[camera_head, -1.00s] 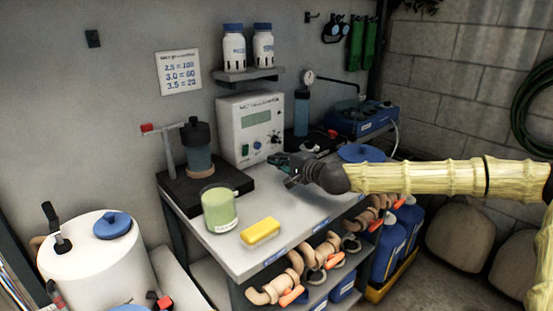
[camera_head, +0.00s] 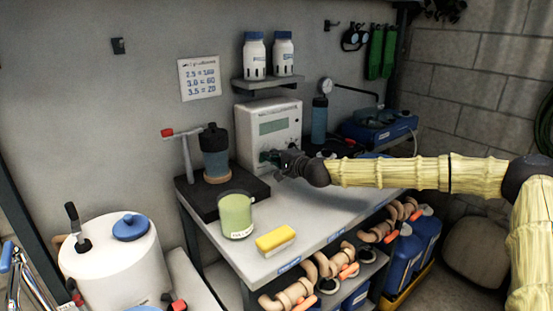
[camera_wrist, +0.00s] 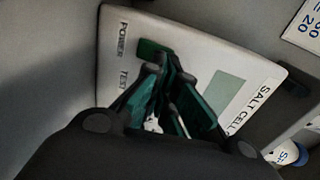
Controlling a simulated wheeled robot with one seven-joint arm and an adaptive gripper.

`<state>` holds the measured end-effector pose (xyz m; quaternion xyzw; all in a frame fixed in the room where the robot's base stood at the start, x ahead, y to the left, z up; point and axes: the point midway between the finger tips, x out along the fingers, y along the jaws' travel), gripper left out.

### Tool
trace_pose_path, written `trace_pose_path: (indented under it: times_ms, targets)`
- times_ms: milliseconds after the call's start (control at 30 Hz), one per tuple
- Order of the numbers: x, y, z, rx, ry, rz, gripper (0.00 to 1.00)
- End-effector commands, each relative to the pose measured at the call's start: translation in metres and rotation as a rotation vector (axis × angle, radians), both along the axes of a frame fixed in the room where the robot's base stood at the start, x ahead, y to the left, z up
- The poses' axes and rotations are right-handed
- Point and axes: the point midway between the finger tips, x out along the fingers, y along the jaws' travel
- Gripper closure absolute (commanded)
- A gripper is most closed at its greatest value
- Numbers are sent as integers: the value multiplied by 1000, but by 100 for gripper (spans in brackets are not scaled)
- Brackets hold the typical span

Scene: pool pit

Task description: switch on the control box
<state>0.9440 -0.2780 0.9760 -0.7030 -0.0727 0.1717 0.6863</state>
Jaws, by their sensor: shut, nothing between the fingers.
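The control box (camera_head: 268,124) is a white box with a greenish display, at the back of the bench against the wall. In the wrist view its slanted face (camera_wrist: 262,76) shows the words POWER, TEST and SALT CELL. In the wrist view the green fingers (camera_wrist: 170,68) lie over the panel beside the POWER label. They hide much of the controls. I cannot tell whether the tips touch the panel or how the power switch is set.
A dark-topped jar stand (camera_head: 215,155), a green cup (camera_head: 236,214) and a yellow sponge (camera_head: 275,239) stand left and in front of my gripper. A shelf with two white bottles (camera_head: 269,54) hangs above the box. The bench top (camera_head: 325,205) is clear at front right.

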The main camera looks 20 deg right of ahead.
Motion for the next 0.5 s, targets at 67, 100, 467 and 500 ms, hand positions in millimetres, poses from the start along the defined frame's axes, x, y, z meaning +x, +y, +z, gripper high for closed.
trace_pose_path:
  times_ms: [67,100,467,500]
  targets:
    - [1,0,0,0,0,0,100]
    - [1,0,0,0,0,0,100]
    - [1,2,4,-5,12,1,100]
    - [2,2,5,-8,19,2,100]
